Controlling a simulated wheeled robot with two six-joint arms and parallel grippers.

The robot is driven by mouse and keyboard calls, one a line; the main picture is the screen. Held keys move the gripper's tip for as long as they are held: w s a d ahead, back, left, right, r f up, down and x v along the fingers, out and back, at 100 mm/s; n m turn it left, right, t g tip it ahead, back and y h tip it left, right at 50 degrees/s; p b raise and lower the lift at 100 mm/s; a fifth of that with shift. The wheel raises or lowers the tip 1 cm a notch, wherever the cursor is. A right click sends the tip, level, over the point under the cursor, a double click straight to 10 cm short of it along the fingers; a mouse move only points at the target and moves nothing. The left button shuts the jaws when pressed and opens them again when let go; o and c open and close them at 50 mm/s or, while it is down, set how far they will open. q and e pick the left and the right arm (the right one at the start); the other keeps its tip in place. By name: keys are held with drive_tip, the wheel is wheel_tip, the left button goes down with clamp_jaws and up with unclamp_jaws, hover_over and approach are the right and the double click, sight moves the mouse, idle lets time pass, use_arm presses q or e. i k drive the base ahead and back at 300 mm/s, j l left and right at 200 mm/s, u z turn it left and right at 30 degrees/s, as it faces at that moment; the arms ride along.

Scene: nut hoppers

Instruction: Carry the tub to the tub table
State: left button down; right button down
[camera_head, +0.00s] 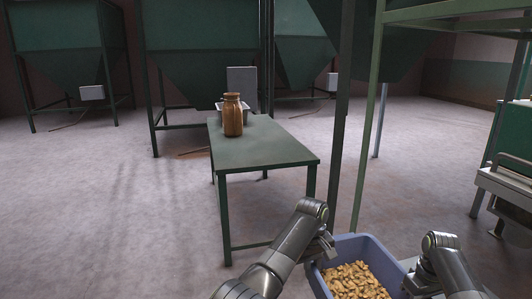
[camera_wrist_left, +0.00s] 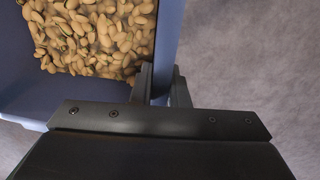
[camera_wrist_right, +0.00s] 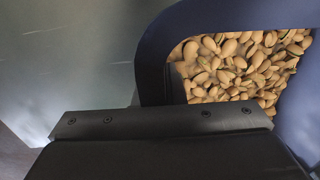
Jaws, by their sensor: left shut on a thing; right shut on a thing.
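The blue-grey tub (camera_head: 380,252) holds a heap of pistachio-like nuts (camera_head: 352,281) and shows at the bottom of the head view. My left gripper (camera_head: 327,247) is shut on the tub's left wall; in the left wrist view its fingers straddle the wall (camera_wrist_left: 168,35). My right gripper (camera_head: 410,283) is at the tub's right side, shut on it; in the right wrist view its fingertips are mostly hidden near the tub wall (camera_wrist_right: 152,50). A green table (camera_head: 262,147) stands ahead, left of the tub.
A brown jar (camera_head: 233,117) and a pale tray (camera_head: 219,106) are at the table's far end. Green hoppers (camera_head: 205,50) on legs stand behind. A green post (camera_head: 369,120) rises just beyond the tub. A metal-topped stand (camera_head: 505,185) is at right. Floor at left is clear.

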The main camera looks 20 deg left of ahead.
sight(248, 152)
drive_tip(key=i+j, duration=0.1)
drive_tip(key=j, duration=0.3)
drive_tip(key=i+j, duration=0.1)
drive_tip(key=j, duration=0.35)
drive_tip(key=i+j, duration=0.1)
drive_tip(key=j, duration=0.3)
drive_tip(key=i+j, duration=0.1)
drive_tip(key=j, duration=0.3)
drive_tip(key=i+j, duration=0.1)
drive_tip(key=j, duration=0.3)
drive_tip(key=i+j, duration=0.1)
drive_tip(key=j, duration=0.35)
